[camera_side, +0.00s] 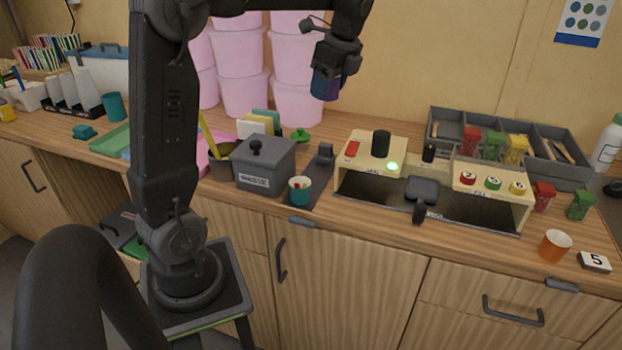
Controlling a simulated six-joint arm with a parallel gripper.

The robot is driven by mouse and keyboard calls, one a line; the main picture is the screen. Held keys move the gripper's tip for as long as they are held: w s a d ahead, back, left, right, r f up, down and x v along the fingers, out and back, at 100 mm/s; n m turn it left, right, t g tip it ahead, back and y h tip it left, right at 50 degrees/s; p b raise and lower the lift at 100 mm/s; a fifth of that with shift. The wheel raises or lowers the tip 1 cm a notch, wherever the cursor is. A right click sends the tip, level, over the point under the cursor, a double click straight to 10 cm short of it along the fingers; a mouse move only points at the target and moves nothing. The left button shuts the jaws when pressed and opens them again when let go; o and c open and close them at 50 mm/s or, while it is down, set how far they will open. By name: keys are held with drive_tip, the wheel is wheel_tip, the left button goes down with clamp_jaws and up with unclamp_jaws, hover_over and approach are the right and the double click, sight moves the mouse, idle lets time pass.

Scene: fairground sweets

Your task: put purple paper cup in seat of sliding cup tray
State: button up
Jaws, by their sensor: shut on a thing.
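My gripper (330,72) is raised high above the back of the counter, in front of the wall and right of the pink tubs. The fingers hide part of the cup. The sliding cup tray (423,188) appears to be the dark grey piece with a black handle in the open bay of the cream machine. Its seat is hard to make out, and I see no cup on it.
The cream machine (365,148) has a black knob, a lit green lamp and round numbered buttons. A teal cup with contents (300,190) stands left of it. An orange cup (555,246) and a "5" card (594,262) are at the right. A divided grey rack (447,117) stands behind.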

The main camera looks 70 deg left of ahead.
drive_tip(key=s+a+m, duration=0.2)
drive_tip(key=s+a, duration=0.1)
drive_tip(key=a, duration=0.1)
hover_over(311, 178)
wheel_tip(311, 178, down, 4)
drive_tip(key=shift+f+t, duration=0.3)
drive_tip(key=shift+f, duration=0.15)
drive_tip(key=shift+f, duration=0.15)
wheel_tip(311, 178, down, 17)
drive_tip(key=shift+f, duration=0.15)
drive_tip(key=shift+f, duration=0.1)
drive_tip(key=shift+f, duration=0.1)
drive_tip(key=o, duration=0.9)
